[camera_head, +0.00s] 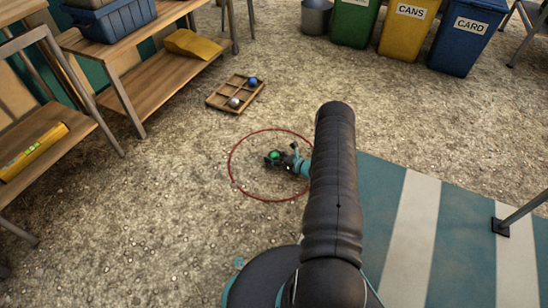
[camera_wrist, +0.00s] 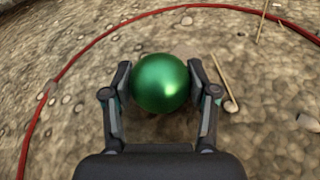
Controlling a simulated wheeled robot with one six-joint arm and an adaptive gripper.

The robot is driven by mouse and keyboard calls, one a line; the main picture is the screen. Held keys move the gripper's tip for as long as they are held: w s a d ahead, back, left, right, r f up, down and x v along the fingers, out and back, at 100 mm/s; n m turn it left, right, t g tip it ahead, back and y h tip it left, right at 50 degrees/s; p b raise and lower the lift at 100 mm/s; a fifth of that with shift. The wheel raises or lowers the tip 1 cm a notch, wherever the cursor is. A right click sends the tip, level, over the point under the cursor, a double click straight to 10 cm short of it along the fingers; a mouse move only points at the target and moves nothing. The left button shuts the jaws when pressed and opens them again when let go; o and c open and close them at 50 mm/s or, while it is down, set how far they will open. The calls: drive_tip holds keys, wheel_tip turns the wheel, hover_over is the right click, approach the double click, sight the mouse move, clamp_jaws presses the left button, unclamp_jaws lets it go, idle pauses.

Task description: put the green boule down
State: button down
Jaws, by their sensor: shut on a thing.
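The green boule (camera_wrist: 162,83) is a shiny metallic green ball. In the wrist view it sits between the two fingers of my gripper (camera_wrist: 163,85), which are shut on it from both sides. In the head view the green boule (camera_head: 275,155) and my gripper (camera_head: 277,157) are over the inside of a red ring (camera_head: 231,163) on the gravel. My arm hides the right part of the ring. I cannot tell whether the boule touches the ground.
A wooden tray (camera_head: 217,104) with a blue ball (camera_head: 253,81) and a silver ball (camera_head: 234,102) lies beyond the ring. Wooden shelves (camera_head: 150,82) stand at left, bins (camera_head: 402,28) at the back. A striped mat (camera_head: 412,225) lies at right. Gravel around the ring is free.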

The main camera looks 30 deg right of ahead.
drive_tip(key=shift+c, duration=1.6)
unclamp_jaws()
drive_tip(key=shift+r, duration=0.1)
